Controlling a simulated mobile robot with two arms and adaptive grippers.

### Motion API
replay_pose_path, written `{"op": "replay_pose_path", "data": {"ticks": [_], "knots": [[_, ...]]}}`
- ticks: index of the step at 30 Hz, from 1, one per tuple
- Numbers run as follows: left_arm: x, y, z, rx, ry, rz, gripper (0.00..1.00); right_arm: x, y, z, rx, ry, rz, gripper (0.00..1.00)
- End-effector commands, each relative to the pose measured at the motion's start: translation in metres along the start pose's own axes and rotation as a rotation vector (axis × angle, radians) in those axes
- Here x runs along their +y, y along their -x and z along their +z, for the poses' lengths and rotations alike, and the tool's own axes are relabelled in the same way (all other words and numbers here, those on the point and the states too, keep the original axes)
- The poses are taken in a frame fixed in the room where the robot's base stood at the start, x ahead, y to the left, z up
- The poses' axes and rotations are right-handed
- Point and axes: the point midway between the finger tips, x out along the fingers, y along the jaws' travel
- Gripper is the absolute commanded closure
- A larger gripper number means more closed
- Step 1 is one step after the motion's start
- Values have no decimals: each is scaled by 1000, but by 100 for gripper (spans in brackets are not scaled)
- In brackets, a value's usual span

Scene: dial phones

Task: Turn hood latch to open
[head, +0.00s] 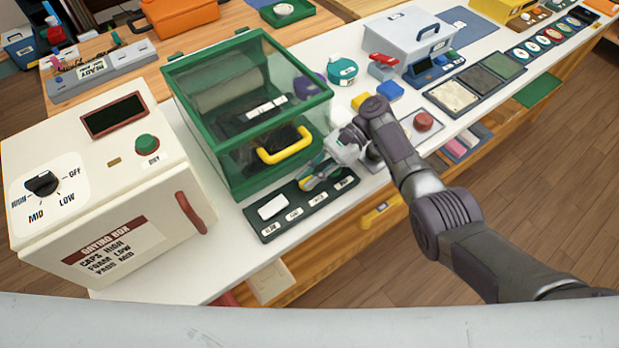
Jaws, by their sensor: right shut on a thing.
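The hood (243,110) is a clear box with a green frame, and its lid looks down. A yellow handle (285,147) is on its front face. My right gripper (328,165) is at the hood's front right corner, beside the yellow handle. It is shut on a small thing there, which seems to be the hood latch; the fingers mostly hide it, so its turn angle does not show. My left gripper is not in view.
A cream drying box (95,185) stands at left. Yellow and blue blocks (390,91), a red button (423,121) and a grey case (408,38) are to the right.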

Motion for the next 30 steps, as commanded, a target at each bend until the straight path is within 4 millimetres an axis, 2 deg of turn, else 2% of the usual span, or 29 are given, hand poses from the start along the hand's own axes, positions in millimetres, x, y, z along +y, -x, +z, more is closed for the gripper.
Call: {"op": "replay_pose_path", "data": {"ticks": [11,12,16,25,30], "knots": [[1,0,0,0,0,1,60,0,0,0,3,3,4,100],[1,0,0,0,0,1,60,0,0,0,3,3,4,80],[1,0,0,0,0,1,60,0,0,0,2,3,3,59],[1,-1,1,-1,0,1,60,0,1,0,1,2,3,59],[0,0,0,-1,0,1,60,-1,20,0,3,1,1,59]]}}
